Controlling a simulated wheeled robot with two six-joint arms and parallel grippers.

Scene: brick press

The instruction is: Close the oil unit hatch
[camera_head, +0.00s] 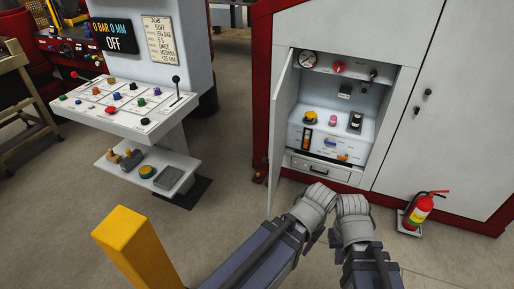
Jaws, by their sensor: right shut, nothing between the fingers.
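The oil unit hatch (281,135) is a narrow grey door hinged at the left edge of the recess, and it stands open toward me. Behind it the oil unit (299,137) shows its coloured controls and a drawer. My left gripper (328,190) and right gripper (347,192) are side by side in front of the cabinet, below the recess, close together. My right gripper is shut and empty. The left fingers are turned away and I cannot tell whether they are open. Neither gripper appears to touch the hatch, whose lower edge is left of them.
A red-framed grey cabinet (457,120) surrounds the recess. A fire extinguisher (420,211) stands on the floor at the right. A control console (122,100) is at the left, with a yellow post (136,250) nearer me. The floor between console and cabinet is mostly clear.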

